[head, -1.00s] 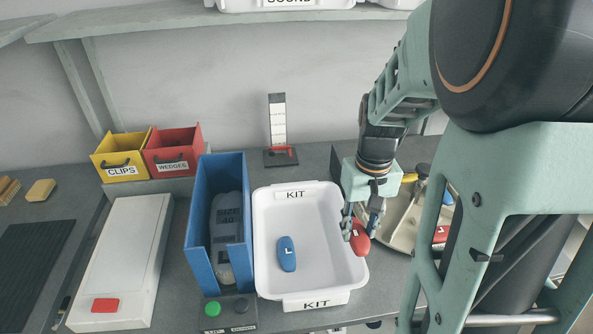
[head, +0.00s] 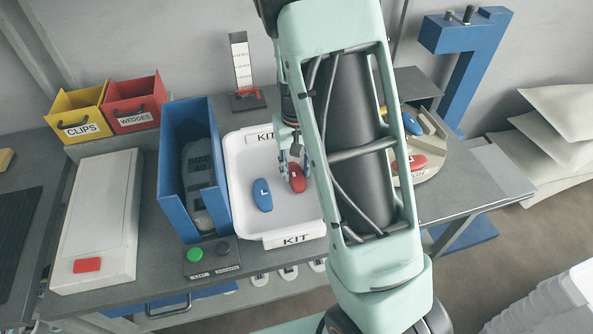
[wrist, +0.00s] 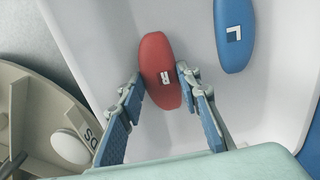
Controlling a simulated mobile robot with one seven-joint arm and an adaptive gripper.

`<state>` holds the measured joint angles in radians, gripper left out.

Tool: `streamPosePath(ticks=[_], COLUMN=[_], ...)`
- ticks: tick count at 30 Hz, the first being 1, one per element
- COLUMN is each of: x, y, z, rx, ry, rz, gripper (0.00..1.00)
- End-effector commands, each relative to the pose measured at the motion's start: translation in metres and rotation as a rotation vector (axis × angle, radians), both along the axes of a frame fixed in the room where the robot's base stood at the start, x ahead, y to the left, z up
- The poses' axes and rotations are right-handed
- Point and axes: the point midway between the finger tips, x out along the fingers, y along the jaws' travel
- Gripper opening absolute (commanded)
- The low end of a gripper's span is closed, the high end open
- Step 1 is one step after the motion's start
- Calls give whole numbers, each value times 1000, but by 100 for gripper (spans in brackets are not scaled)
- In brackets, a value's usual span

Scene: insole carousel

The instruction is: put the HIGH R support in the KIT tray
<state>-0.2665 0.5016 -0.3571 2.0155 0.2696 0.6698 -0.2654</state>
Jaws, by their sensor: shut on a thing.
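The red support marked R (head: 297,177) is between the fingers of my gripper (head: 293,160). In the wrist view the red support (wrist: 160,72) sits between the two blue-padded fingers (wrist: 158,103), inside the outline of the white KIT tray (wrist: 190,30). I cannot tell whether it touches the tray floor. A blue support marked L (head: 262,195) lies in the KIT tray (head: 292,239), left of the red one. It also shows in the wrist view (wrist: 234,35). My arm hides part of the tray's right side.
A blue upright bin (head: 186,170) stands left of the tray. The round beige carousel (head: 428,160) is at the right, holding another red piece (head: 418,161). Yellow CLIPS (head: 78,112) and red WEDGES (head: 133,103) bins stand behind. Green and dark buttons (head: 195,254) sit in front.

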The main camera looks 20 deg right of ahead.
Motion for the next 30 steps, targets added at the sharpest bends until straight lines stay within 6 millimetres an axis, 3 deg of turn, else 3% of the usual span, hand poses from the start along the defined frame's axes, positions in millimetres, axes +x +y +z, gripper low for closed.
streamPosePath(ticks=[12, 13, 17, 26, 30], x=[0, 0, 0, 0, 1], y=[-1, -1, -1, -1, 0], z=[-10, -8, -8, -6, 6], rx=[0, 0, 0, -1, 1], ry=[-1, -1, -1, -1, -3], rz=[-1, -1, -1, 0, 0], gripper=[16, 34, 49, 49, 49])
